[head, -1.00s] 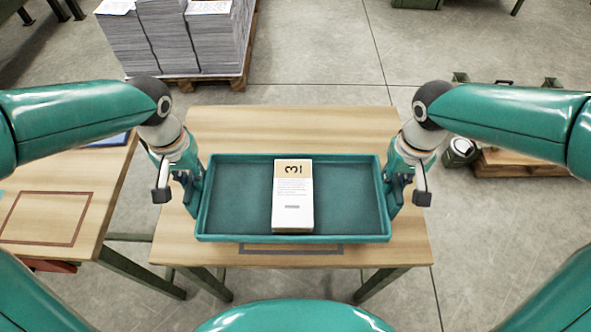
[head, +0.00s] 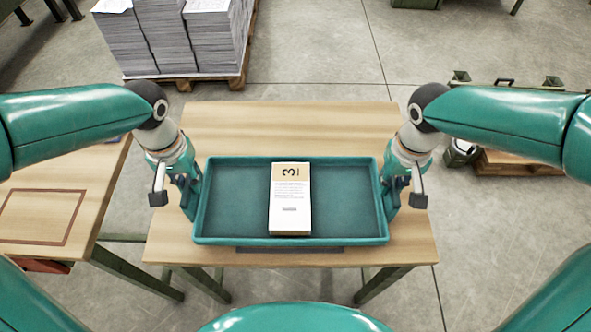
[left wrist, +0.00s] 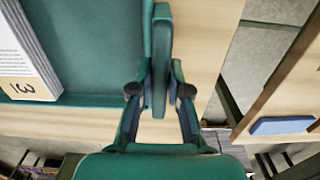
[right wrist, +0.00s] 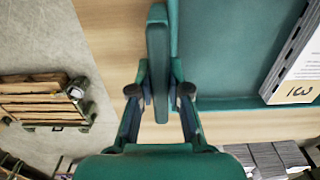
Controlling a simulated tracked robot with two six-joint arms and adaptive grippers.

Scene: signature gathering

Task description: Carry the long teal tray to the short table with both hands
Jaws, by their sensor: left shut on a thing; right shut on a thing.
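The long teal tray (head: 240,205) is over the short wooden table (head: 290,125) in the head view. A white booklet stack (head: 290,205) with a tan band marked 3 lies in its middle. My left gripper (head: 190,190) is shut on the tray's left end wall, and the left wrist view shows its fingers around the rim (left wrist: 160,85). My right gripper (head: 392,190) is shut on the right end wall, also seen in the right wrist view (right wrist: 158,85). The tray looks level. I cannot tell whether its bottom touches the tabletop.
A second wooden table (head: 90,180) with a brown outlined rectangle stands at the left. A pallet of stacked paper (head: 185,40) is behind on the floor. Another wooden pallet (head: 510,162) lies at the right. A dark marking (head: 290,249) shows at the tray's near edge.

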